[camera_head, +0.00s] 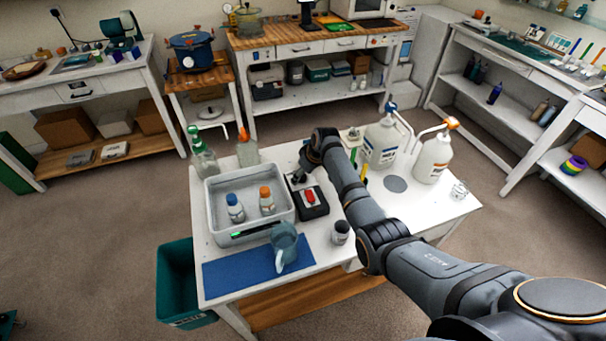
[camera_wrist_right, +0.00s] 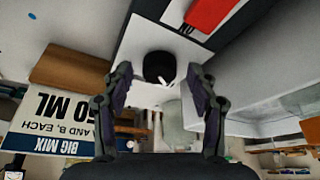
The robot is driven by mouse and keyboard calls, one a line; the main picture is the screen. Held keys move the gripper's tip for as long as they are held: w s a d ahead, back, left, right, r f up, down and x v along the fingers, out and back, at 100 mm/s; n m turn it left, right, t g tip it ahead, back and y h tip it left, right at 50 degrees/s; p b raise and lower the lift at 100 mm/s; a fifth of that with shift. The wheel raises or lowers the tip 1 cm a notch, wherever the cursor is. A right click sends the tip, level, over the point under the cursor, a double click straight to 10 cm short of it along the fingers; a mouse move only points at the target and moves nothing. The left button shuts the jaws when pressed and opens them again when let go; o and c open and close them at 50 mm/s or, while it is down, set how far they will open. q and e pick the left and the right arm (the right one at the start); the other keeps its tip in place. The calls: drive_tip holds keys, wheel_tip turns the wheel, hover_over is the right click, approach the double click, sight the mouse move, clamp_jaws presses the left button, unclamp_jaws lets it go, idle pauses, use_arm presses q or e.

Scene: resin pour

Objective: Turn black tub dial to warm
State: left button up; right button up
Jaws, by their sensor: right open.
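A black control box (camera_head: 313,207) with a red switch (camera_head: 309,196) stands against the right side of a grey tub (camera_head: 211,212) on the white table. In the right wrist view a round black dial (camera_wrist_right: 158,66) with a white pointer mark sits on a white plate, near the red switch (camera_wrist_right: 208,14). My right gripper (camera_wrist_right: 160,82) is open, with a finger on either side of the dial in that picture; I cannot tell whether they touch it. In the head view my right gripper (camera_head: 299,176) is over the box's far end and hides part of it. My left gripper is not in view.
The tub holds a blue-capped bottle (camera_head: 235,208) and an orange-capped bottle (camera_head: 267,201). A small dark-banded jar (camera_head: 340,232) is right of the box. Large pump jugs (camera_head: 382,143) stand at the far right.

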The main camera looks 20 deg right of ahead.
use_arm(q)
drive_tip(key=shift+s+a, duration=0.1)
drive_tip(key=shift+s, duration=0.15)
use_arm(e)
drive_tip(key=shift+c, duration=0.4)
drive_tip(key=c, duration=1.1)
drive_tip(key=shift+a+r+m+h+p, duration=0.15)
drive_tip(key=shift+m+h+p, duration=0.25)
drive_tip(key=shift+m+p, duration=0.8)
drive_tip(key=shift+m+h+p, duration=0.5)
drive_tip(key=shift+m+p, duration=0.55)
drive_tip(key=shift+m, duration=0.05)
drive_tip(key=shift+a+m+h, duration=0.1)
drive_tip(key=shift+m+h, duration=0.3)
drive_tip(key=shift+m, duration=0.8)
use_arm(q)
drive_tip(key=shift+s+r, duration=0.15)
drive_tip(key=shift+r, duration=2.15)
use_arm(e)
drive_tip(key=shift+m+h, duration=0.5)
drive_tip(key=shift+m, duration=1)
